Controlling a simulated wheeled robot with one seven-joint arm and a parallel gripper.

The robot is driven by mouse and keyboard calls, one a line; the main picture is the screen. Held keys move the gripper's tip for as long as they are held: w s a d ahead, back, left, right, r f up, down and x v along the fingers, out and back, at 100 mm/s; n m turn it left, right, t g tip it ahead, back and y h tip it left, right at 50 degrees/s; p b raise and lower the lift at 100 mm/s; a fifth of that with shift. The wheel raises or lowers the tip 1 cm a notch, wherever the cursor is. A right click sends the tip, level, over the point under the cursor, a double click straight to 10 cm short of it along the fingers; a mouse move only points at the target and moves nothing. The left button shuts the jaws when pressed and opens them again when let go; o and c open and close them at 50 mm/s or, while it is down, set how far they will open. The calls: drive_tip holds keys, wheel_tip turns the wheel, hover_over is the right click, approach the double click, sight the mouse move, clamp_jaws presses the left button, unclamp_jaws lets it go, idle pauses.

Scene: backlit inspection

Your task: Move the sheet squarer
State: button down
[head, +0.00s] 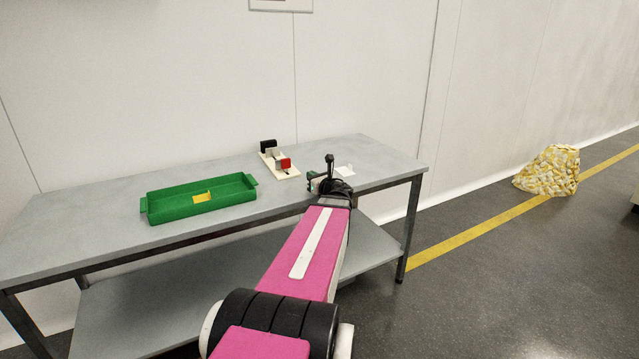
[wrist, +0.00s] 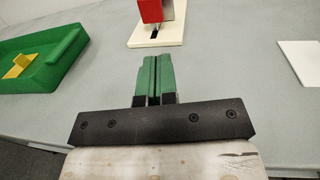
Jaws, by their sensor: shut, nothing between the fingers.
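A thin white sheet (head: 345,171) lies flat on the grey table, just right of my gripper in the head view. Part of it also shows at the right edge of the wrist view (wrist: 302,62), where it is cut off by the frame. My gripper (wrist: 157,62) has its two green fingers together with nothing between them. In the head view my gripper (head: 313,182) is low over the table near its front edge, partly hidden by my wrist. The fingers are apart from the sheet, to its left.
A cream fixture base (head: 281,166) with black, grey and red blocks (head: 286,164) stands behind my gripper. A green tray (head: 170,211) with a yellow piece (head: 202,197) inside is to the left. The table (head: 390,160) is bare around the sheet. A yellow-patterned heap (head: 550,172) lies on the floor.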

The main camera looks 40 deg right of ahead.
sight(294, 174)
drive_tip(key=w, duration=0.4)
drive_tip(key=w+d, duration=0.1)
drive_tip(key=w, duration=0.3)
drive_tip(key=w+d, duration=0.1)
drive_tip(key=w, duration=0.4)
drive_tip(key=shift+w+d, duration=0.1)
drive_tip(key=w, duration=0.2)
drive_tip(key=w+d, duration=0.1)
drive_tip(key=w, duration=0.5)
drive_tip(key=shift+w+d, duration=0.2)
drive_tip(key=shift+s, duration=0.1)
drive_tip(key=shift+a, duration=0.1)
